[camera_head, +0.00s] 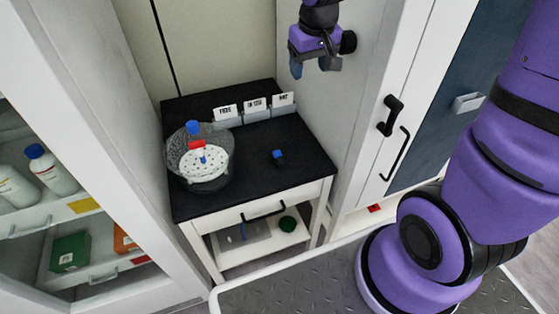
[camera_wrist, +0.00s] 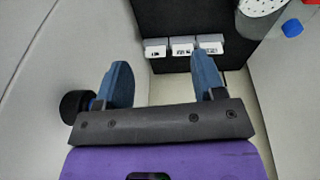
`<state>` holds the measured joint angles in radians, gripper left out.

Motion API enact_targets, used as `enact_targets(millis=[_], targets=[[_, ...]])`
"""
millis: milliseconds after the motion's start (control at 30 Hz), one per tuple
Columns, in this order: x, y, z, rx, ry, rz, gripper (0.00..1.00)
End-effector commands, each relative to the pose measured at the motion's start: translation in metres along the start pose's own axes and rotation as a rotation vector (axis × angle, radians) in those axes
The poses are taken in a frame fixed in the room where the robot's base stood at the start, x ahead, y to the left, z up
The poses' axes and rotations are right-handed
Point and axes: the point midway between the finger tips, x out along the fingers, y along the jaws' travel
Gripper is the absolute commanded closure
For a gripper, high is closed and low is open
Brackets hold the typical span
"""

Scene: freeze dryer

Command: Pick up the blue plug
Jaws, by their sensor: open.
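A small blue-topped plug with a dark body (camera_head: 279,158) lies on the black tabletop (camera_head: 245,170), right of the freeze dryer. The round clear-walled freeze dryer (camera_head: 212,180) stands at the table's left, with a white perforated plate inside. A blue knob (camera_head: 193,128) shows at its top; a blue piece also shows in the wrist view (camera_wrist: 292,28). My gripper (camera_head: 312,66) hangs high above and behind the table's right side, apart from the plug. In the wrist view its blue fingers (camera_wrist: 162,65) are spread with nothing between them.
Three labelled card holders (camera_head: 255,108) stand along the table's back. A wall panel (camera_head: 325,110) rises beside the table's right, close to my gripper. A shelf cabinet (camera_head: 60,190) with bottles stands at left. The tabletop around the plug is clear.

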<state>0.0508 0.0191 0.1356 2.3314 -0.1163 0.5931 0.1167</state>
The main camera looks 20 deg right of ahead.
Motion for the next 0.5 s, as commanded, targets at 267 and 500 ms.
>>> enact_targets(millis=[267,500], targets=[[0.088,-0.015,-0.027,-0.020,-0.082,-0.037,0.37],[0.169,-0.033,-0.034,-0.030,-0.146,-0.084,0.37]])
